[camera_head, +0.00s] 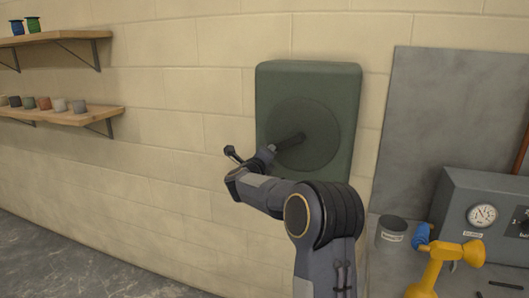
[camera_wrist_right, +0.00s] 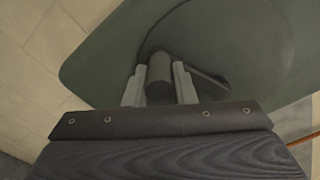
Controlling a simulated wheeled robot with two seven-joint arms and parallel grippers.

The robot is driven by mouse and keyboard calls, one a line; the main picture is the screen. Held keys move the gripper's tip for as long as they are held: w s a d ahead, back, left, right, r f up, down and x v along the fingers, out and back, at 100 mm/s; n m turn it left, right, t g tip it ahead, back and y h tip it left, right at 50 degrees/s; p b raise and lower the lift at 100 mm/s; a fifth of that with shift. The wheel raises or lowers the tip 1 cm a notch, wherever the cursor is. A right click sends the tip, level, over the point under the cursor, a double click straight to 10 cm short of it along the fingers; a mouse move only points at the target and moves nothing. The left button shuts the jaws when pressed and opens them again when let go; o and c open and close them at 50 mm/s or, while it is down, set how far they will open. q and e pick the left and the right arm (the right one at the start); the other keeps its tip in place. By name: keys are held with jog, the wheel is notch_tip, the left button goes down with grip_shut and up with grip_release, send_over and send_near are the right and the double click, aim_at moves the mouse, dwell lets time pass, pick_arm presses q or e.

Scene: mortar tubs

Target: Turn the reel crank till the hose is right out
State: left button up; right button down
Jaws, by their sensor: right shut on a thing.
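The reel (camera_head: 338,85) is a dark green, rounded box on the block wall with a round disc (camera_head: 318,150) on its front. A dark crank (camera_head: 290,142) sticks out from the disc. In the right wrist view the crank's grip (camera_wrist_right: 159,80) is a grey cylinder, and its arm (camera_wrist_right: 208,76) runs off to the right behind it. My right gripper (camera_head: 268,153) is shut on the crank's grip, with one pale finger on each side in the wrist view (camera_wrist_right: 160,88). My forearm hides the reel's lower part. I cannot make out a hose. My left gripper is not in view.
Two wooden shelves (camera_head: 62,112) with small pots and spools hang at the left. At the right are a grey panel (camera_head: 440,120), a gauge box (camera_head: 482,215), a grey tub (camera_head: 391,235) and a yellow tool (camera_head: 447,265). The wall left of the reel is clear.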

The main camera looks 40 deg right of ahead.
jog(key=s+d+f+n, duration=0.2)
jog(key=s+n, duration=0.3)
jog(key=n, duration=0.2)
jog(key=s+d+f+n, duration=0.3)
jog(key=s+n, duration=0.1)
jog(key=n, duration=0.4)
jog(key=shift+s+f, duration=0.35)
dwell(0.3)
jog(key=c, duration=1.2)
grip_release()
jog(key=shift+s+b, duration=0.1)
jog(key=shift+b, duration=0.2)
jog(key=b+v, duration=0.1)
jog(key=v, duration=0.6)
jog(key=shift+s+a, duration=0.15)
jog(key=shift+a, duration=0.2)
